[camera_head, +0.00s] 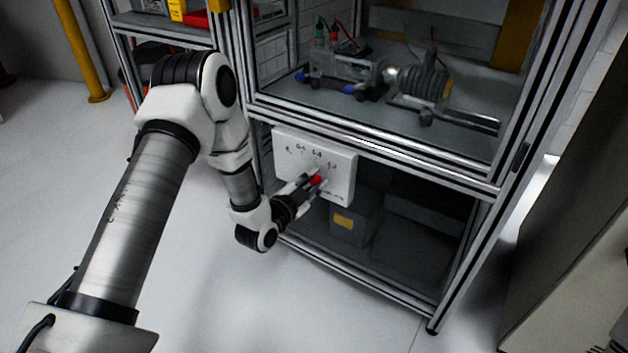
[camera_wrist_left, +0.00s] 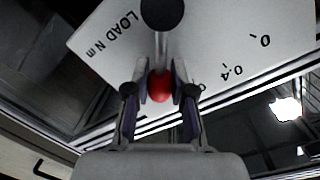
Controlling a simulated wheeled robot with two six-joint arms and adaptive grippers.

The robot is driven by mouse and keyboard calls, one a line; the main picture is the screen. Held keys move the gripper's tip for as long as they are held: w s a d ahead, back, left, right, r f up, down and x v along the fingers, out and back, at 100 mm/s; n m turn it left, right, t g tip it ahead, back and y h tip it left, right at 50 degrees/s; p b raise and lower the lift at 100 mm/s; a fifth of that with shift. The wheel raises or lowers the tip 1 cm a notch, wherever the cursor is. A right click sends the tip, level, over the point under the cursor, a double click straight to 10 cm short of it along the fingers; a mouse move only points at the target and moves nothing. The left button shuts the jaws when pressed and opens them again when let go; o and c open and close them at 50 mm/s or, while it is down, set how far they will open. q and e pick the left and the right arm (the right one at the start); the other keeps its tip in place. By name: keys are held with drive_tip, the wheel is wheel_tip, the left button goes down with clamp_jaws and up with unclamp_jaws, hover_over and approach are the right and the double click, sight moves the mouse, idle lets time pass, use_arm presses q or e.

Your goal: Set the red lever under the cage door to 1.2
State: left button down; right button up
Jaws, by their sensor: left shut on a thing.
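A white panel (camera_head: 343,165) with a printed scale hangs on the cabinet frame below the cage; it also shows tilted in the left wrist view (camera_wrist_left: 220,35), with "LOAD N m" on it. The lever's black round hub (camera_wrist_left: 162,12) and grey shaft (camera_wrist_left: 161,50) lead to a red knob (camera_wrist_left: 160,87), which also shows in the head view (camera_head: 316,180). My left gripper (camera_wrist_left: 159,92) is shut on the red knob. In the wrist view, 0 and 0.4 are readable right of the lever. A further number is partly hidden; the exact setting cannot be told. My right gripper is not in view.
The cage (camera_head: 400,85) above holds a motor-like rig on a shelf. Below, a dark bin (camera_head: 347,226) with a yellow label stands behind the panel. Aluminium cabinet rails (camera_head: 365,150) run close above the panel. The floor in front is clear.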

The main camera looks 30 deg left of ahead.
use_arm(q)
drive_tip(key=c, duration=1)
unclamp_jaws()
drive_tip(key=shift+o, duration=0.2)
drive_tip(key=s+a, duration=0.1)
drive_tip(key=s, duration=1.1)
drive_tip(key=shift+r, duration=0.45)
drive_tip(key=shift+w, duration=0.1)
